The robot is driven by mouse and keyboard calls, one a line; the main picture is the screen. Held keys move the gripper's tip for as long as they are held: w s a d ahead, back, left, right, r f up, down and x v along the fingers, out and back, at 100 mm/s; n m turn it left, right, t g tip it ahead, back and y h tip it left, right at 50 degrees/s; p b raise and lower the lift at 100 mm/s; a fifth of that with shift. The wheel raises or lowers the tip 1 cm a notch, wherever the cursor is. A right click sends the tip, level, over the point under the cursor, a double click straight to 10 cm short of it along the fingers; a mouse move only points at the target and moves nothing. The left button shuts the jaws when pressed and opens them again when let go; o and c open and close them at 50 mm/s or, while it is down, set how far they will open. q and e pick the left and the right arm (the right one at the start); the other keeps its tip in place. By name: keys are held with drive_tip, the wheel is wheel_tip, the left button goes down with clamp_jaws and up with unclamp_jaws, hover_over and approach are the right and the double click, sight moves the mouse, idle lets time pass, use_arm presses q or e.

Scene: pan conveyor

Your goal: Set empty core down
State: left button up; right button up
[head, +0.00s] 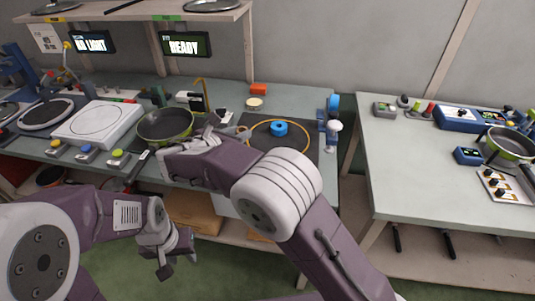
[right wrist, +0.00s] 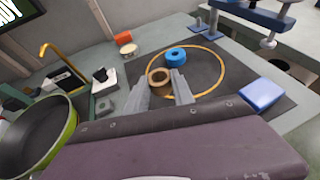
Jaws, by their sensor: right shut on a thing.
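The empty core, a short brown ring (right wrist: 158,78), is between the fingertips of my right gripper (right wrist: 162,80) in the right wrist view. The gripper is shut on it, over the near left part of the dark mat (right wrist: 205,92). A blue tape roll (right wrist: 175,55) lies on the mat inside a yellow ring outline (right wrist: 224,70). In the head view the blue roll (head: 279,128) also shows, and my right wrist hides most of the core's place. My left gripper (head: 175,264) hangs empty with its fingers apart, low in front of the bench.
A green-rimmed pan (head: 165,125) stands left of the mat, beside a white hot plate (head: 98,124). A blue and white dispenser (head: 333,128) stands at the mat's right edge. An orange block (head: 258,89) and a pale disc (head: 254,103) lie behind. A second table (head: 430,160) stands right, across a gap.

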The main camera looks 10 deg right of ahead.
wheel_tip(320, 180, down, 9)
drive_tip(key=shift+w+b, duration=0.1)
drive_tip(key=shift+b, duration=1.1)
drive_tip(key=o, duration=1.1)
drive_tip(key=shift+f, duration=0.1)
drive_tip(key=shift+c, duration=0.2)
